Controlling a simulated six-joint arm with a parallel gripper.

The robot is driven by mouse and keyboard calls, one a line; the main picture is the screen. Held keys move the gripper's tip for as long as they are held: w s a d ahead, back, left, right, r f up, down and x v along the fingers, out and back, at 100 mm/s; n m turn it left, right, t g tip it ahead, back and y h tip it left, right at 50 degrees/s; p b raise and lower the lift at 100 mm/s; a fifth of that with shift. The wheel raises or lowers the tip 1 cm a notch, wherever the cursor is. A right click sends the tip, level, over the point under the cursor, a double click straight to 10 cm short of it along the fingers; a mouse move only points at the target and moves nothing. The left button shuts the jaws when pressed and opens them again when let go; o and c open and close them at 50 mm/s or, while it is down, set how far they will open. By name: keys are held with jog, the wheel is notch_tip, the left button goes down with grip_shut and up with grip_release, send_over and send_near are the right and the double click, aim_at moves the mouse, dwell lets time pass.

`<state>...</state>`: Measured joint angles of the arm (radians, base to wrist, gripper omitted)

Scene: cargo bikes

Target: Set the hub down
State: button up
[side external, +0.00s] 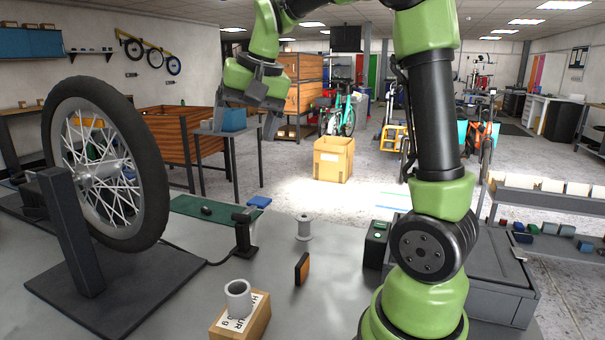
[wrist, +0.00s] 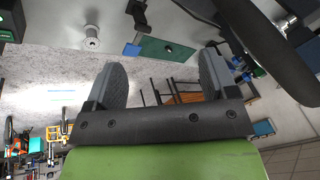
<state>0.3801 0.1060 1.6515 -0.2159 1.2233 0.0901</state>
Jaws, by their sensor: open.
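A grey flanged spool, which looks like the hub (side external: 304,228), stands upright on the grey bench, right of the green mat. It also shows at the upper left of the wrist view (wrist: 91,38). My gripper (side external: 246,118) is raised well above the bench, behind and left of the hub and apart from it. In the wrist view its two fingers (wrist: 161,72) are wide apart with nothing between them. A grey hollow cylinder (side external: 238,297) stands on a labelled cardboard box (side external: 252,324) at the front of the bench.
A spoked wheel (side external: 158,190) stands in a dark stand at the left. A green mat (side external: 190,205), a small black post (side external: 243,235), an orange-and-black block (side external: 302,268) and a dark box (side external: 376,245) are around the hub.

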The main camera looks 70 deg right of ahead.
jog(key=s+a+f+n+t+y, duration=0.2)
jog(key=s+a+n, duration=0.3)
jog(key=s+a, duration=0.7)
jog(key=shift+s+a+f+n+t, duration=0.2)
jog(key=shift+s+a+n+t, duration=0.25)
jog(key=shift+s, duration=1.2)
jog(key=shift+d, duration=0.15)
